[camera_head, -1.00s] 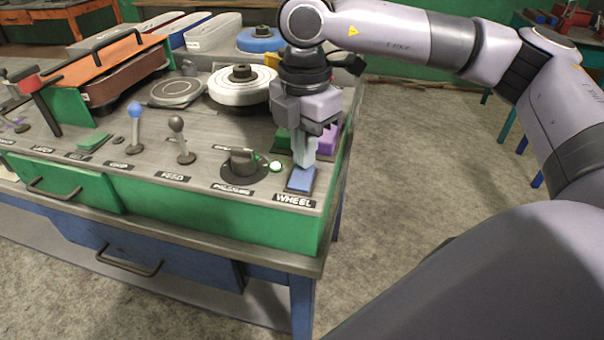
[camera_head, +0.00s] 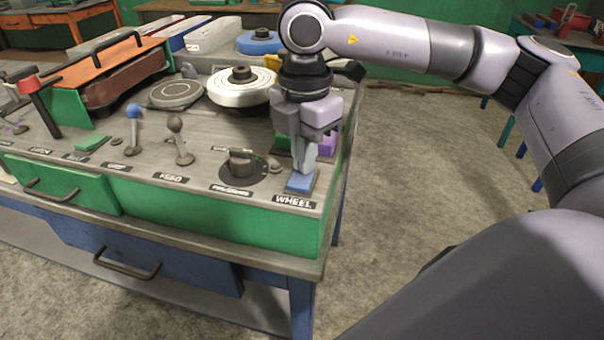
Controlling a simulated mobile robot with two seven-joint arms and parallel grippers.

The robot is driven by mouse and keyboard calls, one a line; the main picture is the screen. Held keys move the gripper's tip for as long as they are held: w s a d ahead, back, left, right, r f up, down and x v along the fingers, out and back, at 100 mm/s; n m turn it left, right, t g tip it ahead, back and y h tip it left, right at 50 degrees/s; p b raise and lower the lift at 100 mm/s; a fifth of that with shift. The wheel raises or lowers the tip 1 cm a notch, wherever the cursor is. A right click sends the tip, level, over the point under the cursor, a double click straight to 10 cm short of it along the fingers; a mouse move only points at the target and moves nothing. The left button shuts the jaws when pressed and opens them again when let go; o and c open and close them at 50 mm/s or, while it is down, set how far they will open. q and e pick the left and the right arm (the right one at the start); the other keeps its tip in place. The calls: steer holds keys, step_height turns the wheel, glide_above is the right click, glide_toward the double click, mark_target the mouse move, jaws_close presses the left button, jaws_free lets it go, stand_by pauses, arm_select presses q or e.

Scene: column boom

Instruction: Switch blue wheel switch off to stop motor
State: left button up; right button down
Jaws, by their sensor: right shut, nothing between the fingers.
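The blue wheel switch (camera_head: 299,183) sits on the bench panel's right front corner, just above the label "WHEEL" (camera_head: 295,202). My right gripper (camera_head: 302,171) points down with its fingers closed and empty. Its tips are at the far part of the blue switch and appear to touch it; they hide that part. A white wheel (camera_head: 240,87) with a dark hub stands behind on the panel. I cannot tell from the picture whether it turns. A small indicator (camera_head: 275,166) beside the black dial (camera_head: 241,167) is dark. My left gripper is not in view.
Two levers, one with a blue knob (camera_head: 134,111) and one with a grey knob (camera_head: 175,124), stand to the left. Green and purple pieces (camera_head: 328,142) are close behind my right gripper. Open floor (camera_head: 420,180) lies right of the bench.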

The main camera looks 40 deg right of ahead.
steer(key=shift+r+p, duration=2.2)
steer(key=shift+r, duration=1.25)
